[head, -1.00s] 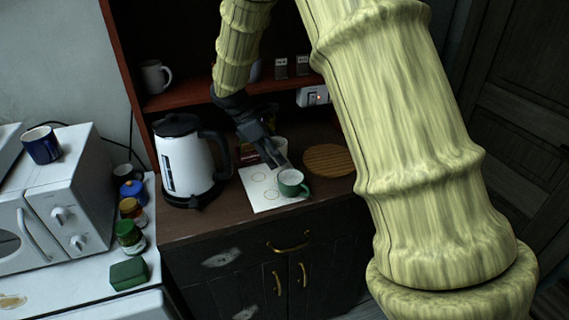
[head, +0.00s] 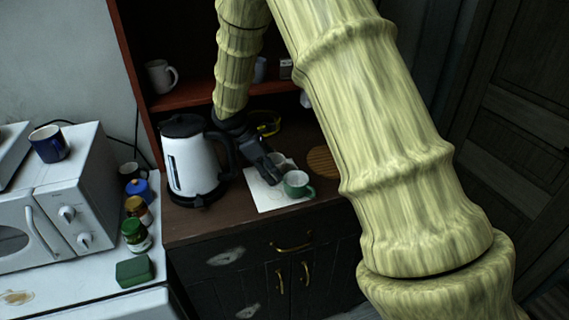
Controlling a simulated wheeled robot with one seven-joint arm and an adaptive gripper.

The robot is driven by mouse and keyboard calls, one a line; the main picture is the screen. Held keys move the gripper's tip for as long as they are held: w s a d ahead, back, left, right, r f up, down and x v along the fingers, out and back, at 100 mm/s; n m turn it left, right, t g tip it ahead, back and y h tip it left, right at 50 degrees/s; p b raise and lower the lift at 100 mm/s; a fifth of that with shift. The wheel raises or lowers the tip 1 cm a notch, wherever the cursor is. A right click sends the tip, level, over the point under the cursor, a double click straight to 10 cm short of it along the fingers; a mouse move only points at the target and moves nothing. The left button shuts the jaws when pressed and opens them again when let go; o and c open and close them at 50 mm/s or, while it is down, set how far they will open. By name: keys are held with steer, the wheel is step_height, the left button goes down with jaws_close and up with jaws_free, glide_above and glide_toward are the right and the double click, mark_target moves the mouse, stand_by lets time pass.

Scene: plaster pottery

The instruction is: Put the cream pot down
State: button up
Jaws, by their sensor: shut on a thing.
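The cream pot (head: 278,159) shows only in part, as a small pale shape at my gripper (head: 272,176). My gripper is shut on it, pointing down and to the right over the white sheet (head: 263,200). The fingers and a green mug (head: 297,185) hide much of the pot. The mug stands at the right side of the sheet, close in front of the pot. I cannot tell whether the pot's base touches the sheet.
A white kettle (head: 192,165) stands left of the sheet. A round wooden board (head: 322,161) lies to the right, partly behind my arm. A yellow item (head: 267,124) lies at the back. The counter's front strip (head: 215,222) is clear.

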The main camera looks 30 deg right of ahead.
steer(key=o, duration=1.4)
steer(key=shift+w, duration=0.15)
